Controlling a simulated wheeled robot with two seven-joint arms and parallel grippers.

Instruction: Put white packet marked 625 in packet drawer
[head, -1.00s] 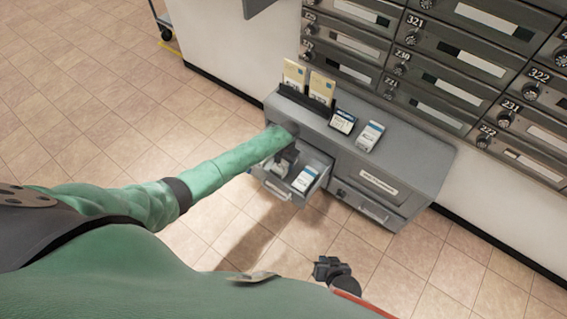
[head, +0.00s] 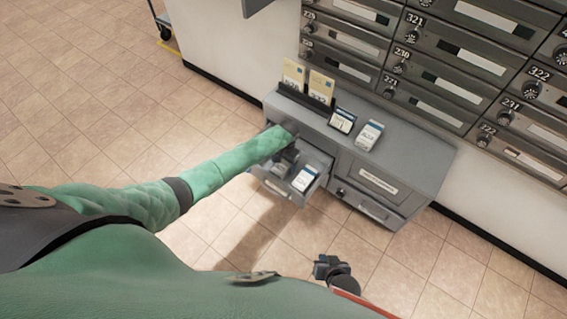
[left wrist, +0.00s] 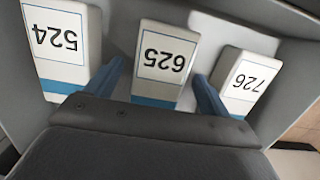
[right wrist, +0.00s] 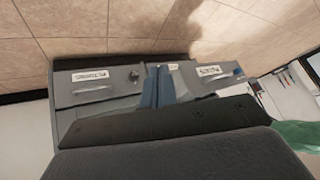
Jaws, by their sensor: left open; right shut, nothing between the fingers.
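The white packet marked 625 (left wrist: 165,62) stands in the middle of a row in the open grey drawer (head: 272,187). My left gripper (left wrist: 159,72) is open over it, with one blue finger on each side; contact cannot be told. White packets marked 524 (left wrist: 62,45) and 726 (left wrist: 246,82) stand on either side. In the head view the left gripper (head: 287,157) reaches down into the drawer and hides part of it; one white packet (head: 304,178) shows there, its number unreadable. My right gripper (right wrist: 158,84) is shut and empty, low in front of the cabinet in the head view (head: 322,266).
The grey cabinet (head: 420,165) has a closed labelled compartment (head: 376,182) right of the open drawer. Numbered mailboxes (head: 440,60) line the wall behind. The floor in front is clear.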

